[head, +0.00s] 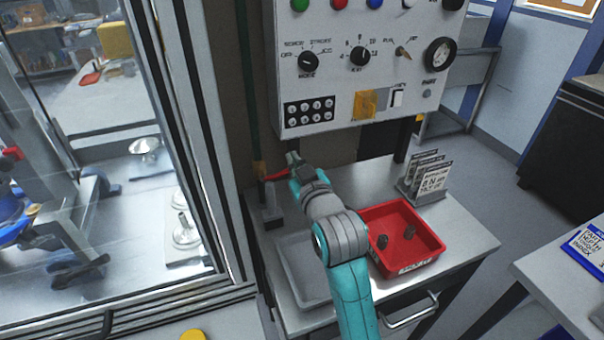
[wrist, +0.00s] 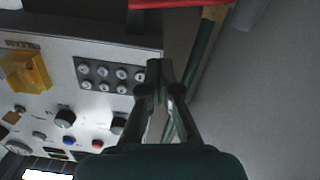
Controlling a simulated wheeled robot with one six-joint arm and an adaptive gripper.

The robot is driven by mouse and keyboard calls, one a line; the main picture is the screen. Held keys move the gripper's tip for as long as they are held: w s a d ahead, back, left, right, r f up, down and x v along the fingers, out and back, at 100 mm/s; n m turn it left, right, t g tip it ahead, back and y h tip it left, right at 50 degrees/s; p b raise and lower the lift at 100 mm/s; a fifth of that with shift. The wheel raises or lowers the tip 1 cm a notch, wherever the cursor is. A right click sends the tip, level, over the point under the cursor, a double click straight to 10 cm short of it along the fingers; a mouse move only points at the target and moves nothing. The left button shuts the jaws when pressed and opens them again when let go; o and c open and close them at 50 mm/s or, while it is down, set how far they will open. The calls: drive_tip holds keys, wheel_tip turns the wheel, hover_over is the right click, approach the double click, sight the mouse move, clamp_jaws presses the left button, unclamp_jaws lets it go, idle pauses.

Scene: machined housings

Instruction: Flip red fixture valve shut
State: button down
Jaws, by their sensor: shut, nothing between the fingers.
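The red valve handle (head: 277,176) sits on a brass-coloured fitting (head: 261,169) at the lower end of a vertical green pipe (head: 247,90), left of the control panel. The handle sticks out sideways, across the pipe's line, toward my gripper (head: 292,159). In the wrist view the red handle (wrist: 178,4) shows only in part at the top edge, beside the brass fitting (wrist: 214,12). My gripper (wrist: 159,68) is shut and empty, its fingertips together. It is close to the handle; I cannot tell whether any part touches it.
The control panel (head: 360,85) with knobs and buttons hangs just above and right of my gripper. On the bench below stand a red bin (head: 428,246) with small parts, a grey tray (head: 300,268) and a card stand (head: 431,178). A glazed enclosure (head: 215,150) is close on the left.

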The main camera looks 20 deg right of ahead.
sight(283, 172)
drive_tip(key=f, duration=0.1)
drive_tip(key=w+f, duration=0.1)
drive_tip(key=w+d+f, duration=0.1)
drive_tip(key=f, duration=0.1)
drive_tip(key=shift+w, duration=0.25)
drive_tip(key=shift+d+f+m, duration=0.3)
drive_tip(key=shift+f+m, duration=0.4)
drive_tip(key=shift+f, duration=0.2)
